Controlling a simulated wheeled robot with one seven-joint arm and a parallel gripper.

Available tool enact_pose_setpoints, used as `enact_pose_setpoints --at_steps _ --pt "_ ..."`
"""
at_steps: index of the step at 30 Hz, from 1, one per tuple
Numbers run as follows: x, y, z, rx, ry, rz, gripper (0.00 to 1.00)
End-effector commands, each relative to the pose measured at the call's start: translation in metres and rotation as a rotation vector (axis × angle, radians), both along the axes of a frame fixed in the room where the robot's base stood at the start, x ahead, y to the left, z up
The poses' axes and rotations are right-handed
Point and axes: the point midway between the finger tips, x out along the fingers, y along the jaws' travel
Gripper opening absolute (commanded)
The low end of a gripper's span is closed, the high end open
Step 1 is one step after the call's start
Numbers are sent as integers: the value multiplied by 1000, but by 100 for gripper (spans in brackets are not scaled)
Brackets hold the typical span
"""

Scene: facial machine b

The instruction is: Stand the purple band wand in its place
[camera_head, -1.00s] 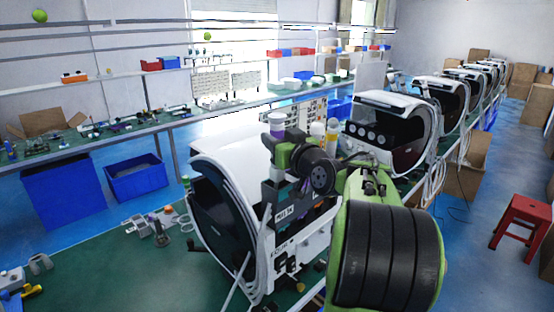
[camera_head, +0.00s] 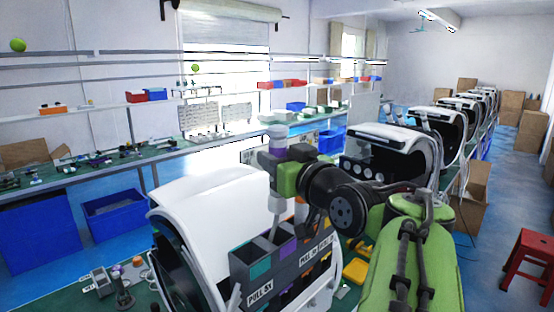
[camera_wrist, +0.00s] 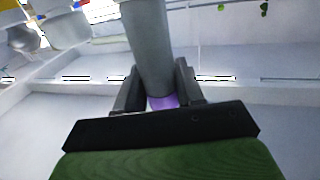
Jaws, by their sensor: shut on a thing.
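The purple band wand is a pale grey cylinder (camera_wrist: 150,45) in the wrist view, with a purple band (camera_wrist: 162,102) between the fingers. My gripper (camera_wrist: 158,85) is shut on it. In the head view my gripper (camera_head: 272,165) holds the wand (camera_head: 275,205) roughly upright above a dark grey rack (camera_head: 240,268) on the front of the white machine. The rack has open compartments with coloured panels, including teal (camera_head: 261,267) and purple (camera_head: 286,250). The wand's lower end is near the rack's back edge; I cannot tell whether it is inside a compartment.
The white domed machine (camera_head: 205,200) stands close on the left of the rack. A yellow part (camera_head: 356,271) lies right of the rack. More machines (camera_head: 385,150) line the right. Blue bins (camera_head: 115,212) stand under the back bench. A red stool (camera_head: 527,265) is at far right.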

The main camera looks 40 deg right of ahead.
Motion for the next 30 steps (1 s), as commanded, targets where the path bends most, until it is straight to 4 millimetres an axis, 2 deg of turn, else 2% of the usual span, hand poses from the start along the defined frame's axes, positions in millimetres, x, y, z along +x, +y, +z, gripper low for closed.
enact_pose_setpoints --at_steps 7,30 --pt "1 0 -1 -2 -1 2 7" --pt "1 0 -87 -2 -1 1 7"
